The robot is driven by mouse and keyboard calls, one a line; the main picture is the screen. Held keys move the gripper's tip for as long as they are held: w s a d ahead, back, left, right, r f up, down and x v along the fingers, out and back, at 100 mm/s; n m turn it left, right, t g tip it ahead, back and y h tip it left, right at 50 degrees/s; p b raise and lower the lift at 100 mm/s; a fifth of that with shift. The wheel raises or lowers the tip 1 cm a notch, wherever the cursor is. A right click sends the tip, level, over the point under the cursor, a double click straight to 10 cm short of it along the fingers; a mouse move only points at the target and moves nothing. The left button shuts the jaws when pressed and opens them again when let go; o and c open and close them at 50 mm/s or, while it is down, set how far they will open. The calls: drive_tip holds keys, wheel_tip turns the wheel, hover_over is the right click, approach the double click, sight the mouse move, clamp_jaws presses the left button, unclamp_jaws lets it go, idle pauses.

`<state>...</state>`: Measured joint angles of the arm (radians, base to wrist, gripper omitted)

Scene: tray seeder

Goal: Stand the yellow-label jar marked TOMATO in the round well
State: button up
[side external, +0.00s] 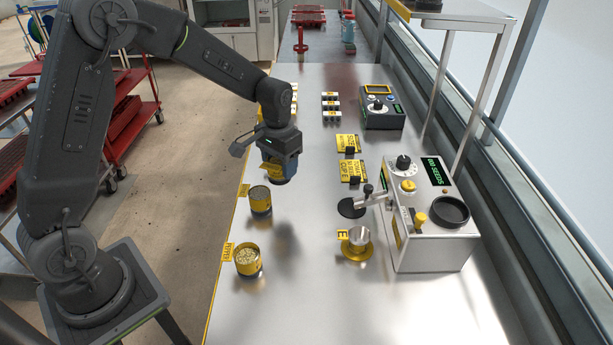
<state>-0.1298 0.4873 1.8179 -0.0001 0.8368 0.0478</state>
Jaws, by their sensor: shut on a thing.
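My gripper (279,172) is over the left part of the steel bench, pointing down. It is shut on a jar (273,170) with yellow and dark blue showing below the jaws. The jaws hide much of this jar, and no name on it can be read. The jar appears to be held above the bench. A dark round well (450,210) is in the top of the silver seeder (432,250) at the right, well apart from the gripper. It looks empty.
A metal cup (359,237) on a yellow base and a black disc (351,208) stand before the seeder. The middle foreground bench (320,310) is clear.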

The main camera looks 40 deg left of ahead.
drive_tip(key=w+a+r+n, duration=0.2)
drive_tip(key=w+a+n, duration=0.2)
drive_tip(key=w, duration=0.1)
hover_over(329, 196)
wheel_tip(329, 196, down, 7)
drive_tip(key=shift+f, duration=2)
drive_tip(key=shift+f, duration=0.2)
drive_tip(key=o, duration=1)
